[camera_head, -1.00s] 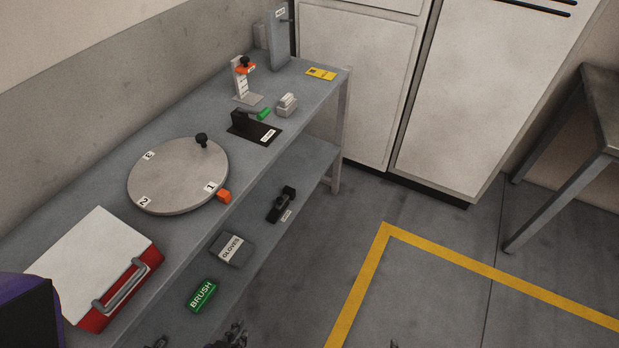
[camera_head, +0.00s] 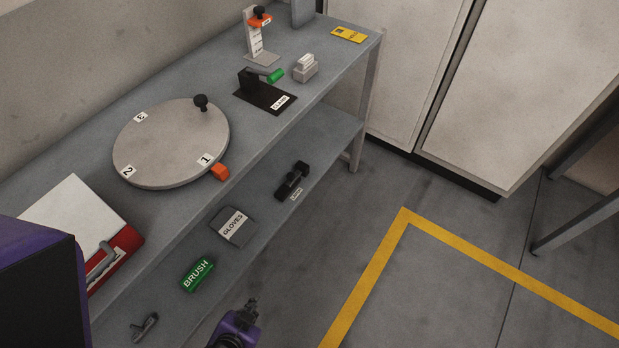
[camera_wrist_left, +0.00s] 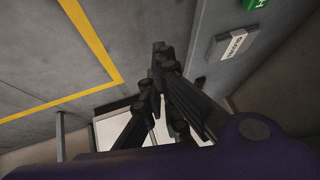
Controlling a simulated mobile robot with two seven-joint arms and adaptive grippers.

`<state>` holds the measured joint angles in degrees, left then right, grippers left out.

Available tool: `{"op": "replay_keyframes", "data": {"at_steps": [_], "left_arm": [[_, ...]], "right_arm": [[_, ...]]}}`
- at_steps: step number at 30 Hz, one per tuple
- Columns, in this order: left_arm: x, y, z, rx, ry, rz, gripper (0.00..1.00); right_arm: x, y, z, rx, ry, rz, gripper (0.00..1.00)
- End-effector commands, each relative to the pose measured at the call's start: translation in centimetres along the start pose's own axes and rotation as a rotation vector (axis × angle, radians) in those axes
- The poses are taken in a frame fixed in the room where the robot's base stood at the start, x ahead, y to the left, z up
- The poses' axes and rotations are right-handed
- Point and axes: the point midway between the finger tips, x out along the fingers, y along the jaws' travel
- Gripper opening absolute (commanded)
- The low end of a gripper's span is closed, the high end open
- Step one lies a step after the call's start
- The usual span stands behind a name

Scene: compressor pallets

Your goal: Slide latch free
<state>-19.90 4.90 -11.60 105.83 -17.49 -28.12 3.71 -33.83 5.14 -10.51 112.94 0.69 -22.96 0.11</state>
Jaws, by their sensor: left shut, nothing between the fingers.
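No part is legibly marked as a latch. A round grey turntable (camera_head: 170,148), numbered 1, 2 and 3, lies on the bench top with a black knob (camera_head: 201,102) standing on its far edge. An orange block (camera_head: 220,172) sits at its rim beside number 1. Further back, an upright stand (camera_head: 254,40) carries an orange piece (camera_head: 260,20) with a black knob. My left gripper (camera_head: 251,303) is low, in front of the lower shelf and apart from these parts. In the left wrist view its fingers (camera_wrist_left: 160,52) are shut and empty. My right gripper is out of view.
A black plate (camera_head: 270,101) with a green handle (camera_head: 276,76) lies beyond the turntable. The lower shelf (camera_head: 255,200) holds gloves (camera_head: 234,227), a green brush box (camera_head: 198,274) and dark tools.

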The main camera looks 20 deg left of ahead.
Motion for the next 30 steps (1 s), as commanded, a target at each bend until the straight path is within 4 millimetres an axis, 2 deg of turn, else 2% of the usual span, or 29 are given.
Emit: {"op": "replay_keyframes", "data": {"at_steps": [1, 3, 5, 6, 8, 9, 11, 15, 19, 21, 24, 27, 30], "left_arm": [[4.7, 1.2, 2.1, 0.071, -0.027, -0.015, 0.00], [9.0, 1.2, 1.5, 0.168, -0.025, -0.062, 0.00], [12.5, 1.0, 0.3, 0.247, -0.014, -0.111, 0.00], [14.8, 0.8, -0.7, 0.297, -0.004, -0.148, 0.00], [18.0, 0.5, -2.7, 0.370, 0.017, -0.208, 0.00], [20.0, 0.3, -4.3, 0.415, 0.035, -0.251, 0.00], [22.8, 0.0, -6.9, 0.480, 0.063, -0.321, 0.00], [28.4, -0.5, -13.8, 0.614, 0.143, -0.505, 0.00], [32.1, -0.4, -20.3, 0.709, 0.226, -0.682, 0.00], [33.2, -0.2, -23.6, 0.744, 0.271, -0.769, 0.00], [34.0, 0.2, -27.3, 0.778, 0.325, -0.872, 0.00], [34.1, 0.5, -29.8, 0.797, 0.364, -0.942, 0.00], [33.9, 0.6, -31.2, 0.805, 0.385, -0.979, 0.00]], "right_arm": [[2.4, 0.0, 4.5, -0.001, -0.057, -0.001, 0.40], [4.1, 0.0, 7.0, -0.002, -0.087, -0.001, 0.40], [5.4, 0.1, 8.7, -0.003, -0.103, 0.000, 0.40], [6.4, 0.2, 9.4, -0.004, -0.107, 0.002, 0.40], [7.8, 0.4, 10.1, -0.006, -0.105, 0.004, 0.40], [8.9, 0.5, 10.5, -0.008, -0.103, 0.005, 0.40], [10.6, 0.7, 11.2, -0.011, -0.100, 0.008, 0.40], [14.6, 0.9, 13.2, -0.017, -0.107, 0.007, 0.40], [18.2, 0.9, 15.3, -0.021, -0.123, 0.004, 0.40], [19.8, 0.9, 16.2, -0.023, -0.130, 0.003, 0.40], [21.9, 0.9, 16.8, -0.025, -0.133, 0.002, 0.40], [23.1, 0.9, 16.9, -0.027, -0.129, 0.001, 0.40], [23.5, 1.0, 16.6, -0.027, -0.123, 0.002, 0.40]]}}
